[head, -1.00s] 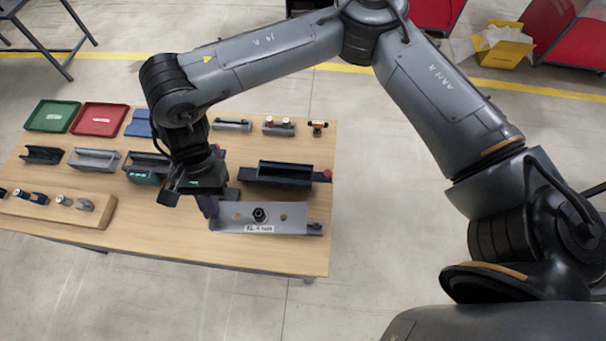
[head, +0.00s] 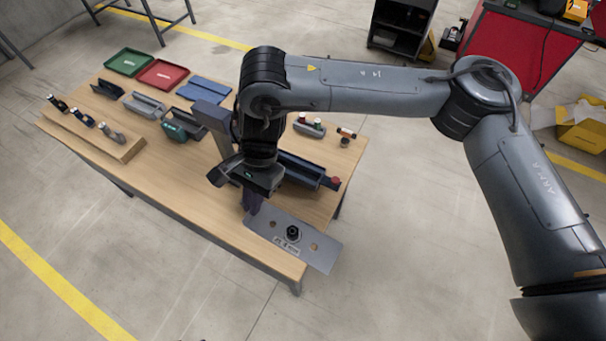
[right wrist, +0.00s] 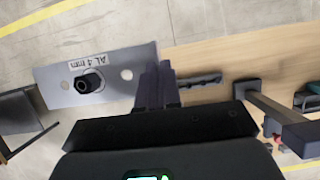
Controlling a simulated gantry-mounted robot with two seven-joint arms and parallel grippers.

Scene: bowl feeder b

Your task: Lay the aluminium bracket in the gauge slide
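The aluminium bracket (head: 312,249) is a flat grey plate with holes, a black round fitting and a label. In the head view it reaches out past the table's front right corner. In the right wrist view the bracket (right wrist: 118,88) lies left of the fingers, its label reading AL 4 mm. My right gripper (head: 252,203) is shut on the bracket's end; the fingers (right wrist: 158,84) overlap that end in the wrist view. A dark channel with a red knob (head: 302,172), possibly the gauge slide, lies behind the gripper, partly hidden by it. My left gripper is out of view.
A grey upright post (head: 212,128) stands close behind my right gripper. Channels, a green tray (head: 129,62), a red tray (head: 163,74) and a wooden block (head: 95,135) with several small parts fill the left of the table. The front strip of the table (head: 190,195) is clear.

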